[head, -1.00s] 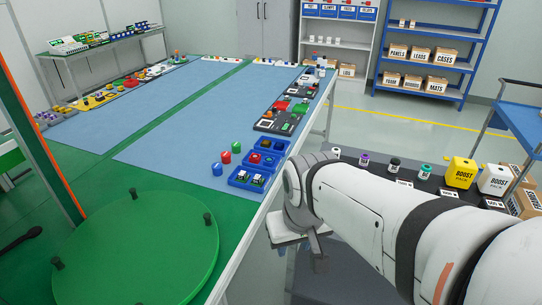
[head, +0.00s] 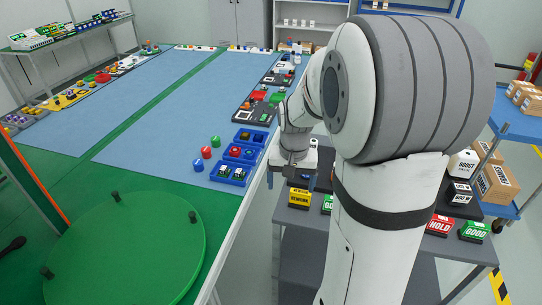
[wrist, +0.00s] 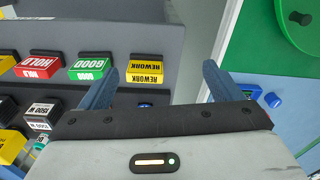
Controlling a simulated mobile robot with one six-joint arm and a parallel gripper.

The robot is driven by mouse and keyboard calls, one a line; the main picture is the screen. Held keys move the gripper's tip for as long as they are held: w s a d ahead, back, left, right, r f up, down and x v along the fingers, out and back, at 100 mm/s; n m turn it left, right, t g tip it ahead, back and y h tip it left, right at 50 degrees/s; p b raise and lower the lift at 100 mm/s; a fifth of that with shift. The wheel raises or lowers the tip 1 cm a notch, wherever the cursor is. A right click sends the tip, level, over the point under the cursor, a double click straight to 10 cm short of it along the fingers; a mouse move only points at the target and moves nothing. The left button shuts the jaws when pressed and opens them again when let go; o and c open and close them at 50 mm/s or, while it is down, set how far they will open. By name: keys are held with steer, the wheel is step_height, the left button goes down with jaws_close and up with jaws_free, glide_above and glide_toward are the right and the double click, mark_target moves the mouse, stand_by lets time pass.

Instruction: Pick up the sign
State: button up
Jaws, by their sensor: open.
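Several small block signs stand on the grey cart. In the wrist view, a yellow REWORK sign (wrist: 146,69) lies nearest my gripper (wrist: 161,80), beyond and between the tips of its spread blue fingers. A green GOOD sign (wrist: 90,68) and a red HOLD sign (wrist: 37,66) stand to its left. In the head view, the yellow sign (head: 299,197) and a green sign (head: 327,204) show left of my arm; a red HOLD sign (head: 439,225) and another GOOD sign (head: 474,232) show right of it. My gripper is open and empty, apart from the signs.
The cart's dark raised strip (wrist: 18,100) carries small labelled items. The long table (head: 226,205) with blue mats, blue trays (head: 227,175) and a green turntable (head: 125,250) stands left of the cart. A blue trolley (head: 520,126) with boxes stands at the right.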

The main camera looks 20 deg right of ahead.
steer(key=m+p, duration=0.1)
steer(key=m, duration=0.1)
glide_above(301, 192)
steer(key=f, duration=0.3)
steer(key=shift+w+a+f+g, duration=0.1)
steer(key=shift+w+f+g, duration=0.1)
steer(key=shift+f+g, duration=0.1)
step_height(301, 192, down, 8)
steer(key=shift+s+r+p, duration=0.1)
steer(key=shift+p, duration=0.7)
steer(key=c, duration=1.1)
